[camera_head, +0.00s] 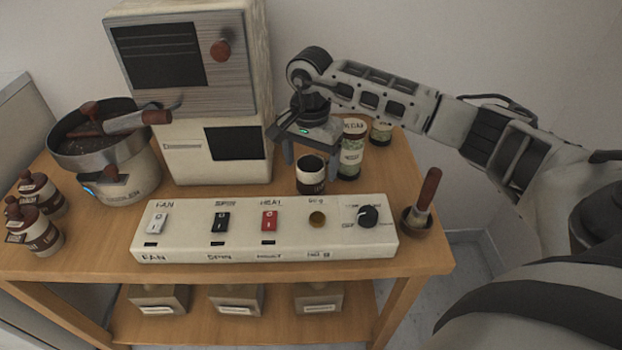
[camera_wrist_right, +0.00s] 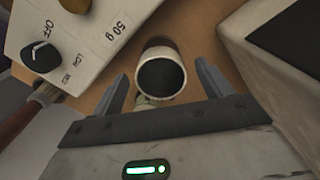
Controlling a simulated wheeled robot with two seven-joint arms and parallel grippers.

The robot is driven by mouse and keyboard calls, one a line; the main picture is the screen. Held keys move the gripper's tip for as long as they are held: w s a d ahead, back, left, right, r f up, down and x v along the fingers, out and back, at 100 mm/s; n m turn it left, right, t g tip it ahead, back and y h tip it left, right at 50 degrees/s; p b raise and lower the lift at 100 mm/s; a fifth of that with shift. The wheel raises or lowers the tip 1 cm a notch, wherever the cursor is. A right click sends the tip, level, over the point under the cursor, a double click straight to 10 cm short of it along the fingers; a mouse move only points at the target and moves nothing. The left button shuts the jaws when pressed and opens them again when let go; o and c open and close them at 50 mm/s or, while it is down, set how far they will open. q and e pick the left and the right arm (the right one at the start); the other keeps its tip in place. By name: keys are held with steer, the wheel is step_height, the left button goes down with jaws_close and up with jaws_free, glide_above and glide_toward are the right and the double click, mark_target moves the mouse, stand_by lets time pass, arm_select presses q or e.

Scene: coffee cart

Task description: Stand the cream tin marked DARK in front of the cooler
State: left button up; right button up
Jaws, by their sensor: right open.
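The cooler (camera_head: 120,178) is a round cream drum with a metal pan on top, at the left of the cart. Two cream tins with brown lids and brown bands, a rear one (camera_head: 41,192) and a front one (camera_head: 33,228), stand left of it; I cannot read their labels. A cream cup-like container (camera_head: 311,176) with a dark band and dark open top stands behind the switch panel. My right gripper (camera_head: 311,158) is open just above and behind it. In the right wrist view this container (camera_wrist_right: 161,73) lies between the spread fingers (camera_wrist_right: 160,88). My left gripper is out of view.
A tall machine (camera_head: 190,100) stands behind. A switch panel (camera_head: 265,232) runs along the front. Green-labelled jars (camera_head: 351,160) stand right of the gripper, and a brown-handled tool in a small cup (camera_head: 417,220) at the right end. Some bare wood shows before the cooler.

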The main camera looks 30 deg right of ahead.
step_height(320, 180, down, 4)
steer(key=shift+w+f, duration=0.1)
steer(key=c, duration=1.3)
steer(key=shift+c, duration=0.3)
steer(key=shift+r, duration=0.2)
